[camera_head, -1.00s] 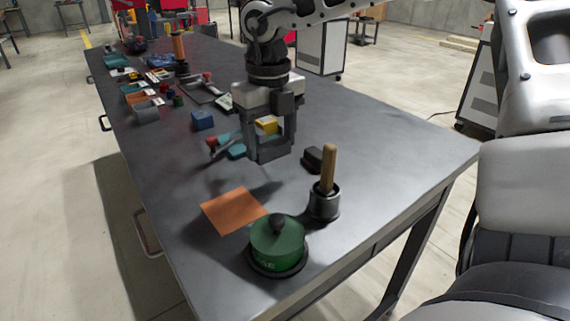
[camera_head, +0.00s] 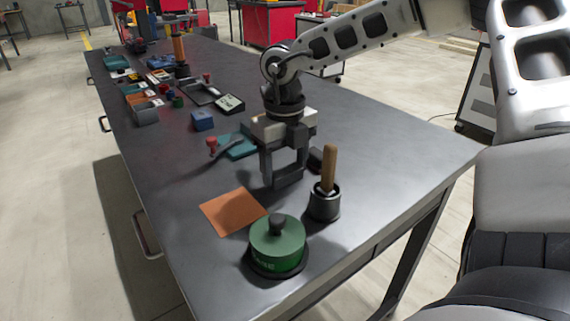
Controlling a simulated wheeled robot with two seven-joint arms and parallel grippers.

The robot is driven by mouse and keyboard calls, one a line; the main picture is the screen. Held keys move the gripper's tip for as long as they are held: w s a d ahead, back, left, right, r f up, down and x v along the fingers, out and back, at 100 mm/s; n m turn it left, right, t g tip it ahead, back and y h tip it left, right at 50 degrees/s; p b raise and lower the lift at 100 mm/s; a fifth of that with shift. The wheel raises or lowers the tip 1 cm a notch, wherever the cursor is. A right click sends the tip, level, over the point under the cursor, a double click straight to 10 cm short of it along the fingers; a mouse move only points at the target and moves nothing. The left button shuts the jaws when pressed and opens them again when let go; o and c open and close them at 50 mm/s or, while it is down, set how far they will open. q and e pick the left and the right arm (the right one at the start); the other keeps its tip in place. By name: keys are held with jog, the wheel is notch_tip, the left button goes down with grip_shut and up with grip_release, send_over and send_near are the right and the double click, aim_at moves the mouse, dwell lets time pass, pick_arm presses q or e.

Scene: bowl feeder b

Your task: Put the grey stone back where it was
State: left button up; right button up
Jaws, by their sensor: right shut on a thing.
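My right gripper (camera_head: 285,181) points down over the table, just behind the orange mat (camera_head: 233,211). It is shut on a grey block, which looks like the grey stone (camera_head: 288,180); the fingers partly cover it. The stone seems to be held close above the tabletop, but I cannot tell the exact gap. My left gripper is not in view.
A green lidded pot (camera_head: 277,247) and a dark cup with a wooden-handled tool (camera_head: 325,200) stand in front. A dark block (camera_head: 316,157) lies right of the gripper. A teal tray (camera_head: 238,146) and blue block (camera_head: 202,121) lie behind. The right side of the table is clear.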

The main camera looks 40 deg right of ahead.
aim_at(284, 170)
jog(key=shift+f, duration=0.1)
jog(key=o, duration=1)
jog(key=shift+c, duration=0.2)
jog(key=shift+r, duration=0.25)
notch_tip(284, 170, up, 12)
jog(key=p, duration=0.1)
jog(key=shift+f, duration=0.1)
